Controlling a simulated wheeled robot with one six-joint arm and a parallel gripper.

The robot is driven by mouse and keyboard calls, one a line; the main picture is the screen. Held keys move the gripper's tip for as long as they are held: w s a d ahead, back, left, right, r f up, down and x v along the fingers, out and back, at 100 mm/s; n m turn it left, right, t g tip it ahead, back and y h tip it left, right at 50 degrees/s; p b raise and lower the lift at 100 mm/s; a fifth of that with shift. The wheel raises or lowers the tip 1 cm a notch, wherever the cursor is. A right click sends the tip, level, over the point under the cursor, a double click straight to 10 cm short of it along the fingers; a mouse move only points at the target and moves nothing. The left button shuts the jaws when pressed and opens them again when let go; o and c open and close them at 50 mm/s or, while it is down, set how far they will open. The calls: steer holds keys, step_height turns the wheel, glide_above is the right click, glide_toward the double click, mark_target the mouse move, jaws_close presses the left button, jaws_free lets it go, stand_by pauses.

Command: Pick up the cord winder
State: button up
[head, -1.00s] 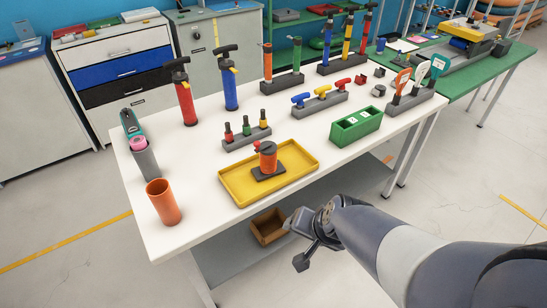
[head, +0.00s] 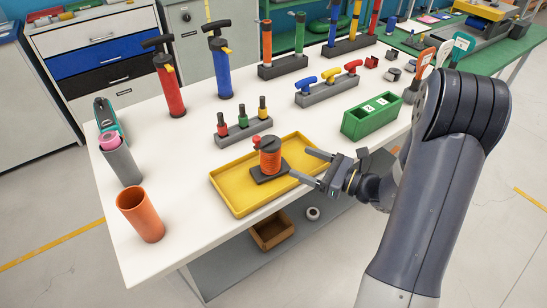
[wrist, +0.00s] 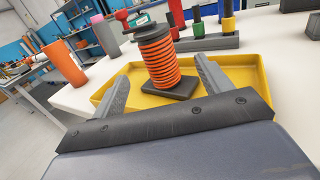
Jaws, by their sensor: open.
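The cord winder (head: 270,158) is an upright spool of orange cord with a dark top, a red knob and a dark square base. It stands in the yellow tray (head: 232,203) on the white table. My gripper (head: 311,166) is open and empty at the tray's right side, its fingers pointing left toward the winder. In the wrist view the winder (wrist: 158,58) stands upright beyond and between the two fingers (wrist: 160,82), apart from both. The tray's yellow rim (wrist: 255,80) shows around them.
An orange cup (head: 140,215) and a grey holder (head: 121,162) stand at the table's left. A grey block with small capped pegs (head: 244,132) is behind the tray. A green box (head: 370,118) stands right of it. Red (head: 169,85) and blue (head: 221,68) pumps stand farther back.

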mark_target(279, 153)
steer(key=p+x, duration=0.1)
steer(key=x, duration=0.9)
steer(key=shift+s+a+r+p, duration=0.1)
steer(key=shift+a+p, duration=0.25)
steer(key=c, duration=1.3)
